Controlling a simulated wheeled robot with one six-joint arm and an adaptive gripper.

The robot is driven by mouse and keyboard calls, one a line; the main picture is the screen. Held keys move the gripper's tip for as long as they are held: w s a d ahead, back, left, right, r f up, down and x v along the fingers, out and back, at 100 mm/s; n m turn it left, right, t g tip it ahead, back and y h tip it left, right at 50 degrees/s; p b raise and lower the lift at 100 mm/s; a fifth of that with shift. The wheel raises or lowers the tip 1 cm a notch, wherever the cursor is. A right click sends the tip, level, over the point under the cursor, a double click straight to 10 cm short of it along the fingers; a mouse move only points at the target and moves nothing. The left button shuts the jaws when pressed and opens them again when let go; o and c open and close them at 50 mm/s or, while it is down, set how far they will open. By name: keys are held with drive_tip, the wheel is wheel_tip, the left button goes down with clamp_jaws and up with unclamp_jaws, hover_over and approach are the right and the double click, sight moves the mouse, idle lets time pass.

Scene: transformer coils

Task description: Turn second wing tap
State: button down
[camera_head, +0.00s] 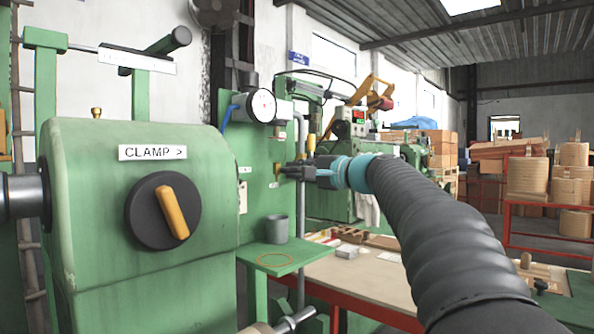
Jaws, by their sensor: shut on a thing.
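My gripper (288,172) reaches in from the right to the green panel (262,140) in the middle of the view. Its dark fingers are shut on a small brass wing tap (277,169) on the panel face. Most of that tap is hidden behind the fingers, so its angle cannot be told. Another brass piece (311,143), probably another tap, sticks up just above and to the right of my gripper.
A round gauge (262,106) sits above on the panel. At left is a green machine with a CLAMP label (152,152) and a black knob with an orange handle (172,212). A workbench (345,278) lies below my arm.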

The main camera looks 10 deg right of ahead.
drive_tip(key=c, duration=1.2)
unclamp_jaws()
drive_tip(key=v, duration=1.2)
drive_tip(key=shift+a, duration=0.1)
